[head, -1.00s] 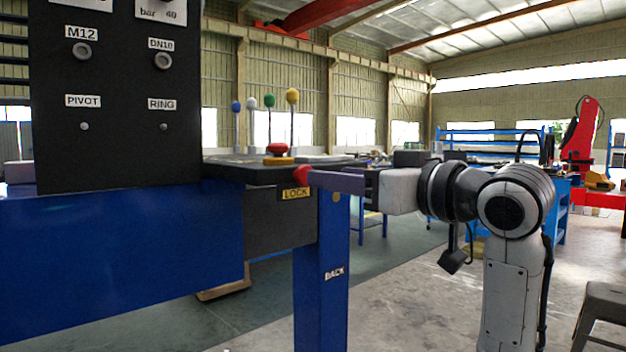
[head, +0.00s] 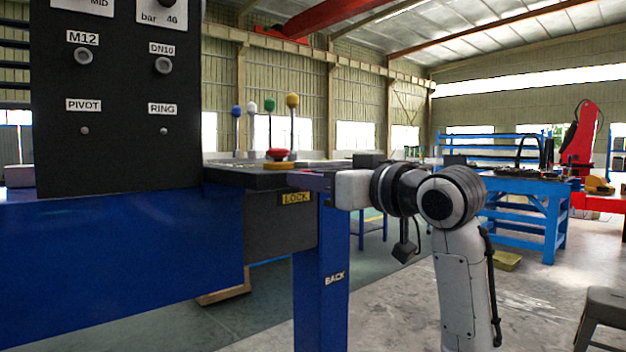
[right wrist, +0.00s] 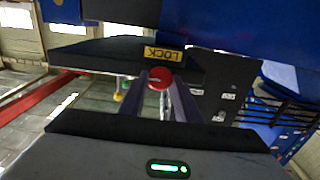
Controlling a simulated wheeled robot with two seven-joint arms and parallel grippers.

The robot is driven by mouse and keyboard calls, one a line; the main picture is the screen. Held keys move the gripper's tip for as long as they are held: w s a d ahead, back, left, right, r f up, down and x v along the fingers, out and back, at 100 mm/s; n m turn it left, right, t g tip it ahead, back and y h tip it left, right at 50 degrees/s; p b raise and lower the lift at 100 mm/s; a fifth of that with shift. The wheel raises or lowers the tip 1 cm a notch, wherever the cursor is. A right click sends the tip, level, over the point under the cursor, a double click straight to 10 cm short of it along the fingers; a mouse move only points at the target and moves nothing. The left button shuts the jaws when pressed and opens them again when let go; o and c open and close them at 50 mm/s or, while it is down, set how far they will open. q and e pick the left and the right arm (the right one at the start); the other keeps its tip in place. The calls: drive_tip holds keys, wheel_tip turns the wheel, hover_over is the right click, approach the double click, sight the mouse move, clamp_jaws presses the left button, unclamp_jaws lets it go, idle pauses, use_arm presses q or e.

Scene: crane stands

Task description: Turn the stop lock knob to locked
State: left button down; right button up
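The stop lock knob is a round red knob on the end of the dark console, beside the yellow LOCK label (head: 296,198). In the right wrist view the red knob (right wrist: 159,78) shows between the two finger ends, with the label (right wrist: 163,53) just beyond it. My right gripper (head: 305,180) reaches in from the right at the console edge, and its fingers hide the knob in the head view. In the right wrist view its fingers stand apart, one on each side of the knob; contact cannot be made out. My left gripper is not in view.
A red mushroom button (head: 278,154) on a yellow base sits on the console top, with several ball-topped levers (head: 292,101) behind. A black panel (head: 120,150) stands left. A blue post (head: 334,270) marked BACK is below the gripper. A stool (head: 605,310) stands right.

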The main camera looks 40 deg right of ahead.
use_arm(q)
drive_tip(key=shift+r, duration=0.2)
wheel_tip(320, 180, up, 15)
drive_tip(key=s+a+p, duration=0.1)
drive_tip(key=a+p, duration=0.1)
drive_tip(key=p, duration=1.9)
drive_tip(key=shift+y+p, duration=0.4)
use_arm(e)
drive_tip(key=shift+d+f+m, duration=0.1)
drive_tip(key=shift+m, duration=4.4)
drive_tip(key=shift+d+f+m, duration=0.1)
drive_tip(key=shift+m, duration=4.4)
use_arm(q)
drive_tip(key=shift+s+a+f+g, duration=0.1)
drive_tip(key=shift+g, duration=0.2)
